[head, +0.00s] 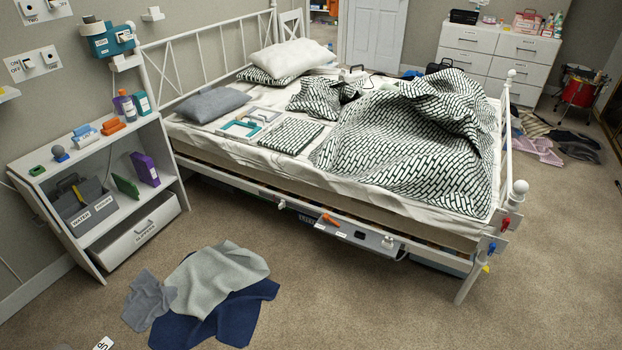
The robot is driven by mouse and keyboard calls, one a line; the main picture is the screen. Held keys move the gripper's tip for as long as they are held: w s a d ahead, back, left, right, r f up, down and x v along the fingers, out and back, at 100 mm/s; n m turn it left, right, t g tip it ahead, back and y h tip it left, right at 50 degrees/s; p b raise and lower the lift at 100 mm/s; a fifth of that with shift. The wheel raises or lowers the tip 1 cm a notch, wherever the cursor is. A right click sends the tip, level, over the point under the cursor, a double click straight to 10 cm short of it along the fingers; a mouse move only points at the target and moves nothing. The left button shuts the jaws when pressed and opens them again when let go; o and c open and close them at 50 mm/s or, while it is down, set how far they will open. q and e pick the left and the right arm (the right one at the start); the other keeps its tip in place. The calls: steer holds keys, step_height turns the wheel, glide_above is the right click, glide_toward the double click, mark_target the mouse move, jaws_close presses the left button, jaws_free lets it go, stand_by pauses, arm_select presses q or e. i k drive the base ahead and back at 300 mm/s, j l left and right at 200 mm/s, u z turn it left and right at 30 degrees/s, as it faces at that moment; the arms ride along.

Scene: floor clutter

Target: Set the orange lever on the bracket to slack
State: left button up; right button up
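An orange lever (331,220) sits on a grey bracket (372,240) along the near side rail of the bed. The lever lies tilted, its left end higher than its right end. Small white labels (320,226) sit beside and below it, too small to read. Neither of my grippers is in view.
A white bed (250,155) with a rumpled patterned blanket (415,140) fills the middle. A white shelf unit (95,240) stands at the left. Grey and blue cloths (220,285) lie on the carpet in front. The carpet (370,310) before the bracket is clear.

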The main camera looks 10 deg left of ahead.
mark_target(325, 216)
steer(key=i+j, duration=0.5)
steer(key=i, duration=0.2)
steer(key=i+j, duration=0.55)
steer(key=i, duration=0.65)
